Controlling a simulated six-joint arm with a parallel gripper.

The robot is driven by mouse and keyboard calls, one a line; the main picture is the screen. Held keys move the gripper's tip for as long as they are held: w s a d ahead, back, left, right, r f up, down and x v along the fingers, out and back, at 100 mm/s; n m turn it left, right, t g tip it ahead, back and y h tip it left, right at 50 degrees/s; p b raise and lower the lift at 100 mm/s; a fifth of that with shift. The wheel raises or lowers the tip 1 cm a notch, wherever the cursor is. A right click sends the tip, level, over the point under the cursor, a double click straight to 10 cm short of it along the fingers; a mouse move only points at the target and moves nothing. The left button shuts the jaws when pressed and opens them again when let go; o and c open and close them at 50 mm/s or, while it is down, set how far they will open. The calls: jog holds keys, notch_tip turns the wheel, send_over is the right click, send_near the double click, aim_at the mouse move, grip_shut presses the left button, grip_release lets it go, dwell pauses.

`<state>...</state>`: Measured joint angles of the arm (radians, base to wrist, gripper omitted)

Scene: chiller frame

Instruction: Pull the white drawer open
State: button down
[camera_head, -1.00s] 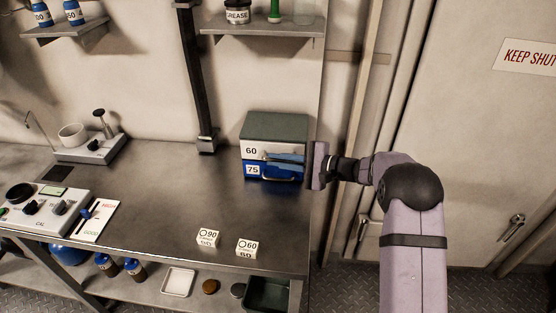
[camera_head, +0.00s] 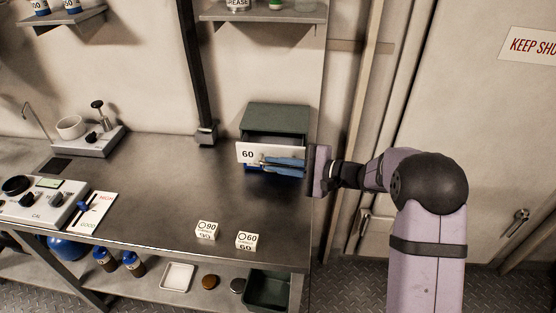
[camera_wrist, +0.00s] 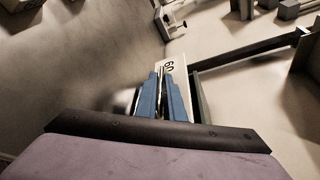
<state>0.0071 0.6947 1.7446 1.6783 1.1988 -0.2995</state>
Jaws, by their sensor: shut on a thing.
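The white drawer (camera_head: 247,154), marked 60, stands out from the front of the dark green cabinet (camera_head: 277,118), with a dark gap behind its front. My gripper (camera_head: 268,163) has blue fingers and reaches in from the right. It is shut on the drawer's handle, which the fingers mostly hide. In the wrist view the fingers (camera_wrist: 161,98) meet in front of the white drawer face (camera_wrist: 174,72). The blue drawer (camera_head: 250,168) below is mostly covered by the white drawer and the fingers.
Two white blocks, marked 90 (camera_head: 206,230) and 60 (camera_head: 247,241), stand near the bench's front edge. A calibration device (camera_head: 42,203) sits at the left. A shelf (camera_head: 262,14) hangs above the cabinet. The bench (camera_head: 165,185) in the middle is clear.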

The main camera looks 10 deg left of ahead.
jog(key=s+b, duration=0.1)
jog(key=s, duration=0.3)
jog(key=shift+s+b, duration=0.35)
jog(key=shift+b, duration=0.05)
jog(key=c, duration=2.2)
grip_release()
jog(key=shift+o, duration=0.2)
jog(key=shift+d, duration=0.1)
jog(key=b+v, duration=0.1)
jog(key=v, duration=0.6)
jog(key=shift+s+r, duration=0.15)
